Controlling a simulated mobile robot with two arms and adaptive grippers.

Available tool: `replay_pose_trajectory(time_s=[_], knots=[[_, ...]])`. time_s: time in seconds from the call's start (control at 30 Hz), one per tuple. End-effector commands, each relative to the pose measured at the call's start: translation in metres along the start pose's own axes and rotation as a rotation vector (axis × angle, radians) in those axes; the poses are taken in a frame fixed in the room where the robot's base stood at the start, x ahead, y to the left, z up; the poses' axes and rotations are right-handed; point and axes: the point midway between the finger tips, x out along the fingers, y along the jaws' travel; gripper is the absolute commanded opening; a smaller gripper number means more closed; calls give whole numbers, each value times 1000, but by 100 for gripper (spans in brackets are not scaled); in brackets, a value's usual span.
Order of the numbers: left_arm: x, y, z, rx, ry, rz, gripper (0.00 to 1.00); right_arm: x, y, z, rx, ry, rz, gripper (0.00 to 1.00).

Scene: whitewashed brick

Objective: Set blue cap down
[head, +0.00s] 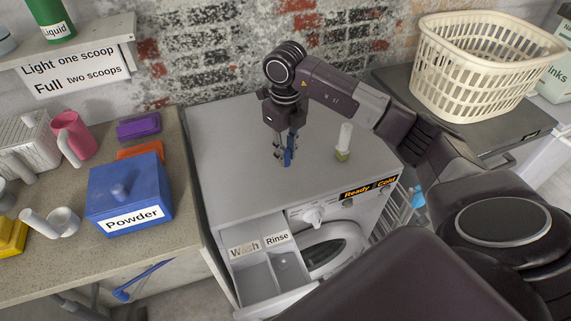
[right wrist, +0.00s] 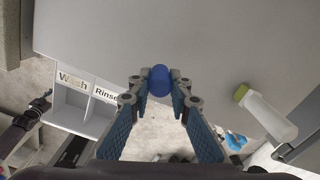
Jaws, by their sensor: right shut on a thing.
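The blue cap (right wrist: 159,80) sits between the fingertips of my right gripper (right wrist: 159,88), which is shut on it. In the head view my right gripper (head: 287,155) points down over the middle of the washing machine's grey top (head: 232,150). The cap is hard to tell from the blue finger pads there. I cannot tell whether the cap touches the top. A small bottle (head: 345,135), white with a green end, stands on the top to the gripper's right. What looks like my left gripper (head: 140,280) is low at the left, below the counter; its opening is unclear.
The open drawer (head: 258,283) has Wash and Rinse compartments. The left counter (head: 180,205) holds a blue Powder box (head: 130,195), a pink mug (head: 73,138) and scoops. A cream basket (head: 478,65) stands at the back right. The machine top is clear around the gripper.

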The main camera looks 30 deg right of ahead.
Motion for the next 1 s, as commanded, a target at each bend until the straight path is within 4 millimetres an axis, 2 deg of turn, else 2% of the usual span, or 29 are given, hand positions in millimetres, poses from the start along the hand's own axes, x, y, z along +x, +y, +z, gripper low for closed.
replay_pose_trajectory(time_s=[0.5, 0.9, 0.93, 1.0], knots=[[-14, 0, -2, 0, 2, 0, 40, 60, 0, 0, -1, 0, 1, 5], [-9, 0, -2, -1, 3, 0, 40, 66, 0, 0, -2, -1, 0, 5], [-10, -1, -2, -1, 3, -1, 40, 64, 0, 0, -2, -1, 0, 21], [-11, -1, -3, -1, 3, -1, 40, 64, 0, 0, -2, -1, 0, 29]])
